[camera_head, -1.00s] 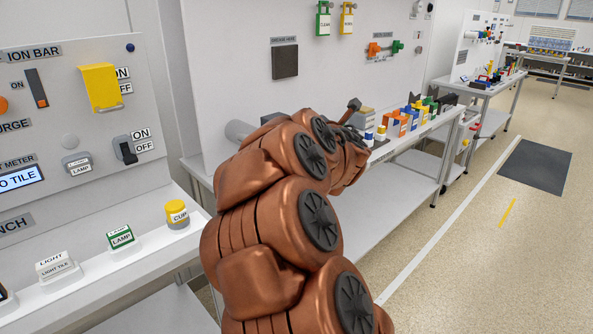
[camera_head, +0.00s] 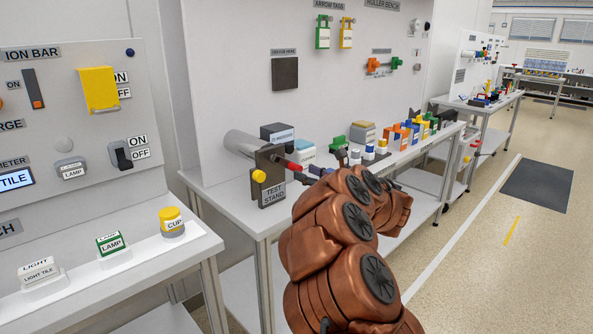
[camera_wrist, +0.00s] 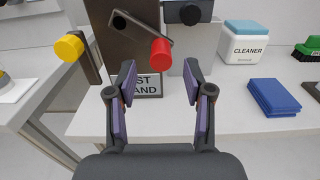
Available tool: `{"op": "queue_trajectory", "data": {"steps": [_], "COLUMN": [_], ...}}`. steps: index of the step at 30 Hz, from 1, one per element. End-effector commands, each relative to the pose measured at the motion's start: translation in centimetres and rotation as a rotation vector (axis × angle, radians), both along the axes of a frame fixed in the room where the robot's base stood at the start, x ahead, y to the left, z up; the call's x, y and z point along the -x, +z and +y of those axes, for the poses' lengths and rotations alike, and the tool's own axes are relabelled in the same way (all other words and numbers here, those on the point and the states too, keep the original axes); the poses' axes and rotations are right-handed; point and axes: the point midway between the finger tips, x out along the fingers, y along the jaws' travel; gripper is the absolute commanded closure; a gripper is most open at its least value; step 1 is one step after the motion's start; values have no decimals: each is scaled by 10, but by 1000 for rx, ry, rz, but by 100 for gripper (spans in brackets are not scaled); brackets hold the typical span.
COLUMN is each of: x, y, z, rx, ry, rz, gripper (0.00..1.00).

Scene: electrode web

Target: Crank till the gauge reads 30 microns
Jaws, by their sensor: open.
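The test stand (camera_head: 270,172) is a dark block on the bench with a grey roller behind it. It carries a crank arm with a red knob (camera_head: 293,166) and a lever with a yellow knob (camera_head: 258,176). In the wrist view the crank arm (camera_wrist: 142,28) slants down right to the red knob (camera_wrist: 161,52); the yellow knob (camera_wrist: 69,47) is at left. My gripper (camera_wrist: 160,66) is open, its fingers pointing at the stand on either side of the red knob, with no clear contact. A dark box (camera_head: 277,133) has a small display, too small to read surely.
A green-topped brush (camera_wrist: 310,46) is beyond. Several coloured blocks line the bench farther right. The bench front edge (camera_wrist: 200,136) is clear below the fingers.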

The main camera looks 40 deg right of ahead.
Motion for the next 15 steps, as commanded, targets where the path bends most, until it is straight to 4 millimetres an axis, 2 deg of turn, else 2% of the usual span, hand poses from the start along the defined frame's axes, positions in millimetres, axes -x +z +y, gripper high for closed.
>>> {"op": "queue_trajectory", "data": {"steps": [7,15], "x": [-35,-48], "y": [0,0], "z": [0,-1], "rx": [-2,-3], "ry": [0,-2], "rz": [0,1], "gripper": [48,48]}}
